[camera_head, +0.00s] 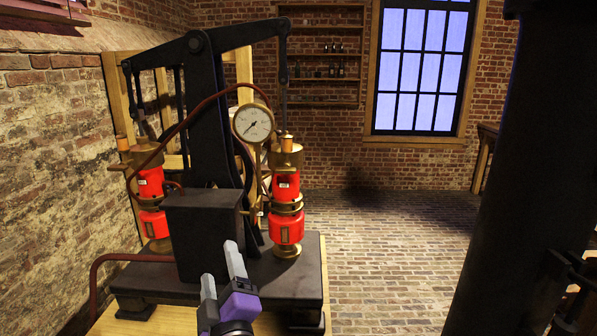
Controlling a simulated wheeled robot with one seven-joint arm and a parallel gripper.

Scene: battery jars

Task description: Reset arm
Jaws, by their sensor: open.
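My gripper (222,277) is at the lower middle of the head view, with grey fingers and a purple and black body. Its two fingers stand apart, and nothing shows between them. It is in front of a dark metal machine (205,110) on a dark base plate (290,275). Two red and brass cylinders stand on this machine, the left one (152,190) and the right one (286,215). The fingertips overlap the base plate and the dark box (203,232) in the picture; I cannot tell the gap between them.
A round gauge (253,122) sits between the cylinders. A thick dark column (520,180) blocks the right side. A brick wall (50,150) runs along the left. Shelves (322,78) and a window (421,66) are at the back. The brick floor (390,260) right of the machine is clear.

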